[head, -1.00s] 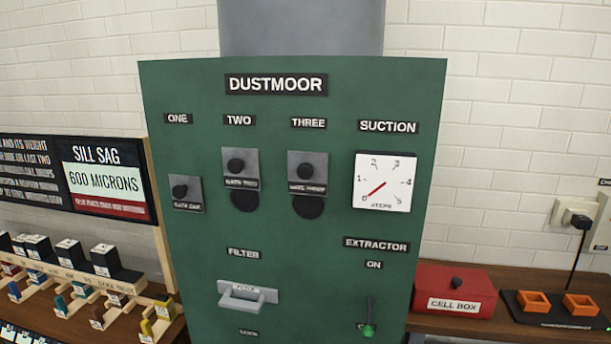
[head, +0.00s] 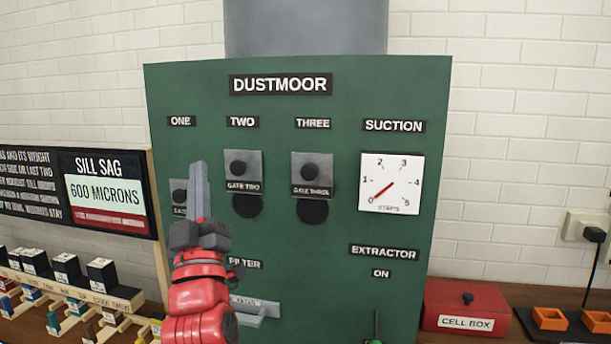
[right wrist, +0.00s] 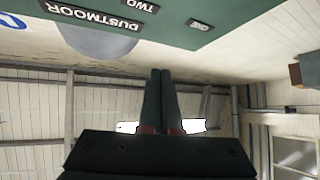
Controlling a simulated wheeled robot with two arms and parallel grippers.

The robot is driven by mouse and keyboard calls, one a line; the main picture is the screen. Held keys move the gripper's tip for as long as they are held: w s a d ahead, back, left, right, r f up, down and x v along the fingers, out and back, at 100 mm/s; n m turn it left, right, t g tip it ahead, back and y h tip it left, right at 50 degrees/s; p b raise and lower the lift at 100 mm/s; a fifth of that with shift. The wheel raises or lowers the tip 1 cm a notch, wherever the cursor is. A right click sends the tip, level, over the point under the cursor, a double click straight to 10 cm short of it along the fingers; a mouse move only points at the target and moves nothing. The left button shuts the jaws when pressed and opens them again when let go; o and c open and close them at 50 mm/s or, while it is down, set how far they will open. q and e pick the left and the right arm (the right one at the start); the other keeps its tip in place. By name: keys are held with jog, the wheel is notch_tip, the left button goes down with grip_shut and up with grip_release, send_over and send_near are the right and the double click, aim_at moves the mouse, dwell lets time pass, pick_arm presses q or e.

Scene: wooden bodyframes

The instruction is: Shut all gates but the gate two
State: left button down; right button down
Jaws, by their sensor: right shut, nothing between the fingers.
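The green DUSTMOOR panel (head: 300,235) carries three gates under labels ONE, TWO and THREE. Gate one (head: 179,197) is a small grey plate with a black knob, partly hidden behind my gripper; no dark opening shows below it. Gate two (head: 243,172) and gate three (head: 312,174) sit higher, each with part of a dark round opening below its plate. My right gripper (head: 199,168) is shut and empty, pointing up in front of the panel between gate one and gate two. Its closed fingers also show in the right wrist view (right wrist: 160,75). My left gripper is not in view.
The suction dial (head: 391,183) has its needle near 0. A filter handle (head: 255,308) and a green-tipped extractor lever (head: 377,325) are low on the panel. A red cell box (head: 466,305) stands right; a rack of small blocks (head: 75,280) stands left.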

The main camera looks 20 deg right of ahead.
jog(key=s+d+r+m+g+h, duration=0.3)
jog(key=s+d+m+g+h, duration=0.2)
jog(key=d+m+h, duration=0.25)
notch_tip(320, 180, up, 2)
jog(key=m+g+p, duration=0.2)
jog(key=m+g, duration=0.2)
send_over(306, 164)
jog(key=s+a, duration=0.1)
jog(key=s, duration=0.2)
jog(key=f, duration=0.2)
jog(key=shift+w+f+h, duration=0.25)
jog(key=shift+f+h, duration=0.1)
jog(key=shift+f+p, duration=0.4)
jog(key=shift+f, duration=0.3)
notch_tip(306, 164, down, 8)
jog(key=b, duration=0.6)
jog(key=shift+a+f+b, duration=0.1)
jog(key=shift+b, duration=0.2)
jog(key=shift+s, duration=0.1)
